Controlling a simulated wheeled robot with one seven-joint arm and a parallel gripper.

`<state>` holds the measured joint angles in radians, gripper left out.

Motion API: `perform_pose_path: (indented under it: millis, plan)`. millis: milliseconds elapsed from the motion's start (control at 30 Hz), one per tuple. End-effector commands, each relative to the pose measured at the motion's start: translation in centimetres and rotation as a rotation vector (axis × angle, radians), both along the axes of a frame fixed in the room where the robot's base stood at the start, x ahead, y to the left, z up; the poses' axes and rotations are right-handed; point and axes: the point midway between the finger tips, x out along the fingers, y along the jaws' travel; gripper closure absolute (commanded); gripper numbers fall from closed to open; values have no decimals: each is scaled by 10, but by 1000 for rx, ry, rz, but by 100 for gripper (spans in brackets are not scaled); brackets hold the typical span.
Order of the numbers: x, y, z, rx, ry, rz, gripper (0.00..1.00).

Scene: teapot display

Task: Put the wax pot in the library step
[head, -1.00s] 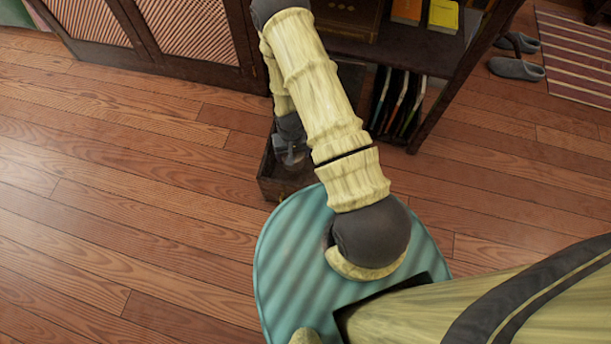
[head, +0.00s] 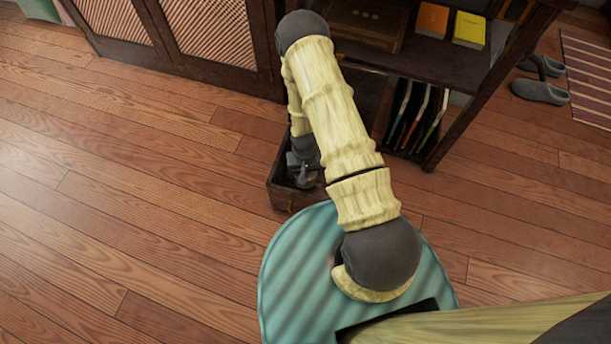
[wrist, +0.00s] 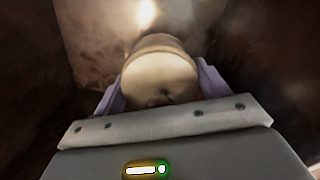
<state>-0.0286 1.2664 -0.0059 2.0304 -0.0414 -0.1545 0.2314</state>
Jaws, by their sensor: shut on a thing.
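The wax pot (wrist: 160,76) is a cream, rounded pot with a tan rim band, seen close up in the wrist view. The two purple fingers of my gripper (wrist: 158,88) are shut on it, one on each side. In the head view my gripper (head: 306,174) points down into a dark wooden open-topped box (head: 284,198), which seems to be the library step. Dark brown walls surround the pot in the wrist view. I cannot tell whether the pot touches the bottom. In the head view the arm and gripper hide the pot.
A dark shelf unit (head: 470,75) stands behind the box, with an orange book (head: 432,19), a yellow book (head: 469,29) and several upright thin items (head: 418,115). Slippers (head: 540,91) lie by a striped rug (head: 592,75) at right. The wooden floor at left is clear.

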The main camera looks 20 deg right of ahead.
Motion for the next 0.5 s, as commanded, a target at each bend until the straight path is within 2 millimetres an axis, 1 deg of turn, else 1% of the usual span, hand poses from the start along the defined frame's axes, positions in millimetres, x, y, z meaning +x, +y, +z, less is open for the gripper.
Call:
perform_pose_path:
  millis: [33, 100, 200, 500]
  plan:
    - [0, 0, -11, 0, 0, 0, 69]
    - [0, 0, -22, 0, 0, 0, 69]
    - [0, 0, -32, 0, 0, 1, 69]
    - [0, 0, -31, 0, 0, 0, 69]
